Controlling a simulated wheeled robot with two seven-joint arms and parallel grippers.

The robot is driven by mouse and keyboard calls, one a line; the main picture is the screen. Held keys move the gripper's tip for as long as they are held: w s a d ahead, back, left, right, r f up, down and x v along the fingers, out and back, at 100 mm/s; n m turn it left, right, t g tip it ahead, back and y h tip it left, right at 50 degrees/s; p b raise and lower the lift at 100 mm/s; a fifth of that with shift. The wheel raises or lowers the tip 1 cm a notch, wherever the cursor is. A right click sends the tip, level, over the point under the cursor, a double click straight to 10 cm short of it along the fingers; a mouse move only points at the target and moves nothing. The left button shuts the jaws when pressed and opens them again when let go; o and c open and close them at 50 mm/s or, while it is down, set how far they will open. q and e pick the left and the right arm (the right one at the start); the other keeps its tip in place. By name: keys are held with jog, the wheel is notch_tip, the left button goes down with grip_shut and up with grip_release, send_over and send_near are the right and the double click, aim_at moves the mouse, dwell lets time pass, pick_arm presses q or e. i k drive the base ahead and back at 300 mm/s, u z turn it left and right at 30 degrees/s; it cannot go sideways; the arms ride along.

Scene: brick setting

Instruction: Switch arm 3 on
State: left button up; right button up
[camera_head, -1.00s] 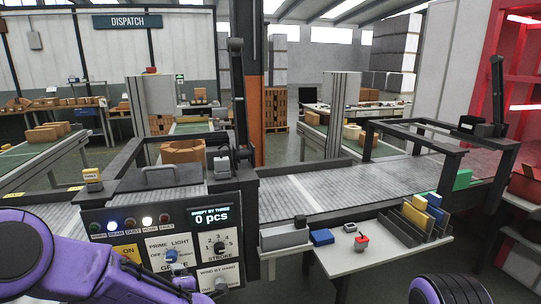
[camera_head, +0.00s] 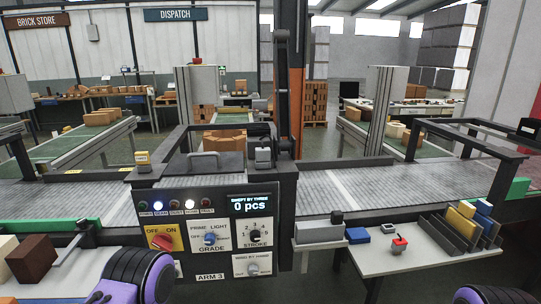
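The arm 3 control panel (camera_head: 210,279) faces me on the near side of the conveyor. Its red rotary switch (camera_head: 161,241) sits on a yellow OFF/ON plate (camera_head: 172,230); which way the knob points is too small to tell. Two of the small lamps above glow, one bluish (camera_head: 158,206) and one white (camera_head: 190,205). The display (camera_head: 249,204) reads "0 pcs". Only a purple and black part of my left arm shows at the lower left, below the switch and apart from it. A bit of my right arm shows at the lower right edge. Neither gripper's fingers are in view.
A white table (camera_head: 420,262) with a small red-topped item stands right. At left lie a brown brick (camera_head: 33,259) and a dark-headed lever-like item (camera_head: 85,236).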

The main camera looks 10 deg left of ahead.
aim_at(162, 242)
jog(key=u, duration=0.05)
jog(key=k, duration=0.45)
jog(key=u, duration=0.45)
jog(key=i, duration=0.3)
jog(key=u, duration=0.5)
jog(key=k, duration=0.5)
jog(key=u, duration=1.25)
jog(key=i, duration=1.05)
jog(key=z, duration=2.2)
